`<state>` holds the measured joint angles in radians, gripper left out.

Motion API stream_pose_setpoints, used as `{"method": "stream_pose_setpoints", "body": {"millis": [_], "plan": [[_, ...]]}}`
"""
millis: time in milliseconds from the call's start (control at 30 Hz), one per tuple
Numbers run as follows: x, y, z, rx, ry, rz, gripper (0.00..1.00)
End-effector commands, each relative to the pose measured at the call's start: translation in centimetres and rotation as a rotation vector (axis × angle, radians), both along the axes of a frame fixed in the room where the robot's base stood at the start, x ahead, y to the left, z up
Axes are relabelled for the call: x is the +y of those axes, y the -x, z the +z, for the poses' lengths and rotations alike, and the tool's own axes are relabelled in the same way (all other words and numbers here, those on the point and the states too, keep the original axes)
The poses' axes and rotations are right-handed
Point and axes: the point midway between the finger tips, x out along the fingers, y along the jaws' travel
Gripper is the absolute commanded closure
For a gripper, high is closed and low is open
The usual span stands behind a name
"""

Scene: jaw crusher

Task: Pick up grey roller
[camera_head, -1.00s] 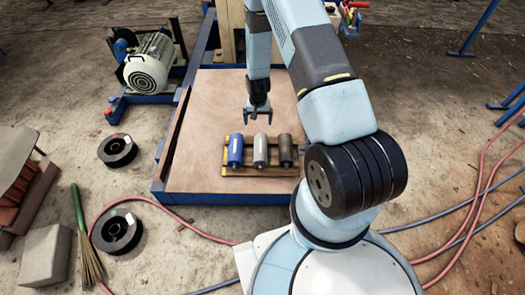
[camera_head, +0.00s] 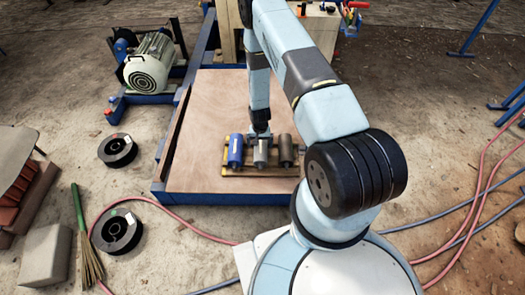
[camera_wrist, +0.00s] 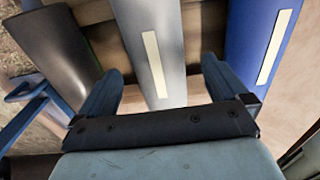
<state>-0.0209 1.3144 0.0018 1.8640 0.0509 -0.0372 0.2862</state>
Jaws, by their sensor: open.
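The grey roller (camera_head: 261,157) lies on a small wooden rack (camera_head: 250,172) on the board, between a blue roller (camera_head: 235,152) and a dark brown roller (camera_head: 286,151). My gripper (camera_head: 260,137) is lowered over the far end of the grey roller, hiding part of it. In the wrist view the gripper (camera_wrist: 160,88) is open, with one finger on each side of the grey roller (camera_wrist: 152,45), which carries a white strip. The blue roller (camera_wrist: 262,45) is at the right there and the dark roller (camera_wrist: 48,55) at the left. Finger contact cannot be told.
The wooden board (camera_head: 205,120) has a blue frame and is clear behind the rack. A motor (camera_head: 150,65) stands at the back left. Black spools (camera_head: 117,150), a grey block (camera_head: 46,255) and a red hose (camera_head: 185,222) lie on the ground.

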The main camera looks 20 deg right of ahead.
Motion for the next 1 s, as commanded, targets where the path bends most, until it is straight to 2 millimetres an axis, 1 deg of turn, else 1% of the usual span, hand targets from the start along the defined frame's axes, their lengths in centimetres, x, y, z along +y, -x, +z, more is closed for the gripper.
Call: {"method": "stream_pose_setpoints", "body": {"millis": [233, 433, 600, 900, 1000], "plan": [[-0.1, 0.2, -1.3, 0.001, 0.000, 0.000, 0.00], [-0.2, 0.6, -4.0, 0.002, 0.000, 0.002, 0.00], [-0.2, 0.5, -5.4, 0.001, 0.000, 0.002, 0.00], [-0.2, 0.5, -5.7, 0.000, 0.000, 0.001, 0.00], [-0.2, 0.5, -5.6, 0.000, 0.000, 0.001, 0.09]]}}
